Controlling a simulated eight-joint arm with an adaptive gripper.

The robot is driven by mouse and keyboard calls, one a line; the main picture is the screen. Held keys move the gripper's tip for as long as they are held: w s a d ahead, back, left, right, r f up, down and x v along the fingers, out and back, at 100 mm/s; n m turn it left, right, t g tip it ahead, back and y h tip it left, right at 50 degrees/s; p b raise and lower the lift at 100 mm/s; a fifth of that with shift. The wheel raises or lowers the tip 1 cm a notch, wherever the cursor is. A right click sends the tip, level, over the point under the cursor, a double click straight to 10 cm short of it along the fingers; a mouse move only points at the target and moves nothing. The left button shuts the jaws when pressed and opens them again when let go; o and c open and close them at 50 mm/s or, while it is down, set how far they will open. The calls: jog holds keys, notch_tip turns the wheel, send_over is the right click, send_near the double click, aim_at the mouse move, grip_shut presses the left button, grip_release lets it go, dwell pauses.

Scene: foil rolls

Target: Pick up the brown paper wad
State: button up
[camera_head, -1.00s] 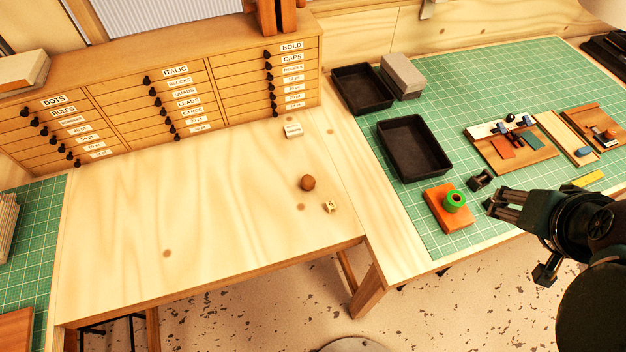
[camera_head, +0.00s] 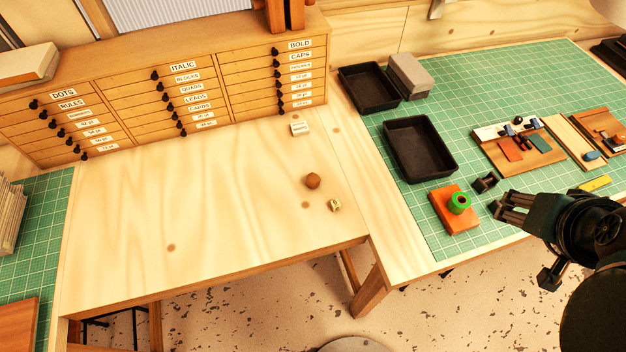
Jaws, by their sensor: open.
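A small round brown lump (camera_head: 312,181), which looks like the brown paper wad, lies on the bare wooden table (camera_head: 190,215), right of its middle. A small yellowish, crumpled-looking piece (camera_head: 334,205) lies just in front of it to the right, apart from it. My gripper (camera_head: 500,208) is at the right, over the front part of the green mat. It is open, with nothing seen between its fingers, and well to the right of the brown lump.
A small white labelled block (camera_head: 299,129) stands behind the lump. Black trays (camera_head: 420,170) lie on the green mat (camera_head: 480,80). A drawer cabinet (camera_head: 150,75) lines the back. The table's left is clear.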

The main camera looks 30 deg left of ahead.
jog(key=w+a+f+n+g+y, duration=0.1)
jog(key=w+a+n, duration=0.2)
jog(key=a, duration=0.3)
jog(key=w+a+n+g, duration=0.1)
jog(key=w+a+n, duration=0.25)
jog(key=a, duration=0.25)
jog(key=n+g+h+p, duration=0.1)
jog(key=n+g, duration=0.4)
jog(key=n, duration=0.9)
send_over(313, 177)
jog(key=f, duration=1.9)
jog(key=shift+w+d+f, duration=0.15)
jog(key=shift+d+f, duration=0.1)
jog(key=shift+d, duration=0.1)
jog(key=shift+s+a+f+n, duration=0.25)
jog(key=shift+a+f, duration=0.05)
jog(key=shift+a, duration=0.05)
jog(key=shift+f, duration=0.1)
